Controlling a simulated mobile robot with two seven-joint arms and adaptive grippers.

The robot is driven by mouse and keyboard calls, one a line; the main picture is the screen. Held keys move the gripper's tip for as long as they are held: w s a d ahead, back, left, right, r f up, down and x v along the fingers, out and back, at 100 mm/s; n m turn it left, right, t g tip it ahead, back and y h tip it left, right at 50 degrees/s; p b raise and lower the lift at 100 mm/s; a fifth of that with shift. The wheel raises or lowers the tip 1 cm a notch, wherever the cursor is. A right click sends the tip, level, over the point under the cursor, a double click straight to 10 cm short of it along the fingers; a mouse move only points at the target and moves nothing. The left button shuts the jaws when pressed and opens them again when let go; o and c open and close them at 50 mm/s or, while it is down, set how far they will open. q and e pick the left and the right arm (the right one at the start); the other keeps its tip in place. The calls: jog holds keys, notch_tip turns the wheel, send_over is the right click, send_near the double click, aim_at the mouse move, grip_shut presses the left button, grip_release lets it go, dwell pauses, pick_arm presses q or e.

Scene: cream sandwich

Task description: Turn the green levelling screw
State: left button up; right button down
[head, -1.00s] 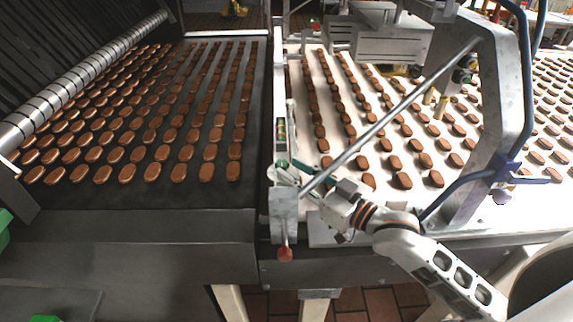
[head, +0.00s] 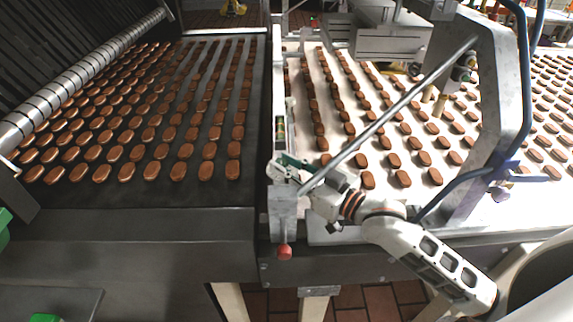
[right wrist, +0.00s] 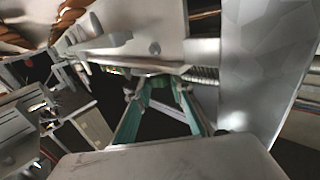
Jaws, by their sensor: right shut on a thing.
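My right gripper (head: 284,162) reaches in from the right to the metal bracket (head: 283,212) between the two belts, below a small spirit level (head: 281,128). Its teal fingers also show in the right wrist view (right wrist: 161,82), with their tips close together at a metal part. They are shut on what appears to be the levelling screw. A threaded metal shaft (right wrist: 205,76) runs to the right from the fingertips. The screw's green head cannot be told apart from the teal fingers and is largely hidden by them. My left gripper is not in view.
A slanted metal rod (head: 395,112) passes just above my right gripper. A red knob (head: 285,252) hangs below the bracket. A dark belt (head: 150,195) and a white belt (head: 335,150) carry rows of brown biscuits. A grey upright plate (head: 505,110) stands on the right.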

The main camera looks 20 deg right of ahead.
jog(key=shift+n+g+y, duration=0.5)
jog(key=shift+n+y, duration=0.1)
jog(key=shift+y, duration=0.2)
jog(key=c, duration=2)
grip_release()
jog(key=shift+c, duration=0.2)
notch_tip(320, 180, up, 10)
